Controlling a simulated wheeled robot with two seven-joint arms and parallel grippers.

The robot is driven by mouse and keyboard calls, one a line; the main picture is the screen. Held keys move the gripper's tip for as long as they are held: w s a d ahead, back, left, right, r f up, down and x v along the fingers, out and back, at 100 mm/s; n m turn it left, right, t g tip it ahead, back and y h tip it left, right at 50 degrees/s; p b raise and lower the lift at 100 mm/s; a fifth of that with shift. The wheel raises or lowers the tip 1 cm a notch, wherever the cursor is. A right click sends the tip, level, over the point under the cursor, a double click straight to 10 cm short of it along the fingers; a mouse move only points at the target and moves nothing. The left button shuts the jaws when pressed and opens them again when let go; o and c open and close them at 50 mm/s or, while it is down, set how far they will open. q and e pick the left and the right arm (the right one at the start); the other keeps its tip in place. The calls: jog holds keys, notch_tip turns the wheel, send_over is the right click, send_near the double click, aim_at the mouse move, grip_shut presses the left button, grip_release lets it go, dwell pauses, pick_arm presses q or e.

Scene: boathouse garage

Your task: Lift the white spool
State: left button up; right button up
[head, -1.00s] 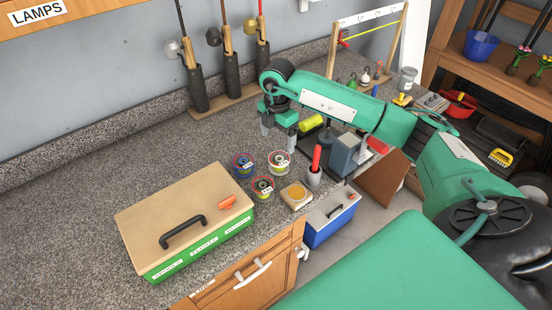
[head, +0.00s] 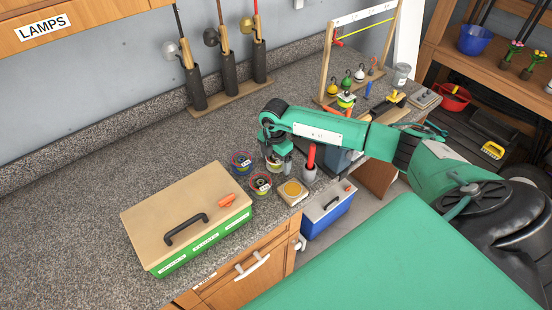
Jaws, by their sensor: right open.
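The white spool (head: 274,163) stands on the speckled grey counter, at the back right of a group of small spools. My right gripper (head: 278,158) is open and points down over it. Its fingers are at the spool's sides and hide much of its top. I cannot tell whether they touch it. A blue spool (head: 241,160) stands just to the left, and a yellow-green spool (head: 261,184) stands in front. My left gripper is not in view.
A beige square block (head: 292,193) and a grey holder with a red handle (head: 311,162) stand close on the right. A green box with a tan lid (head: 187,220) fills the front left. A blue cooler (head: 327,212) is beyond the counter's edge.

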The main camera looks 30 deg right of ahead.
jog(key=c, duration=1.1)
jog(key=shift+r, duration=0.1)
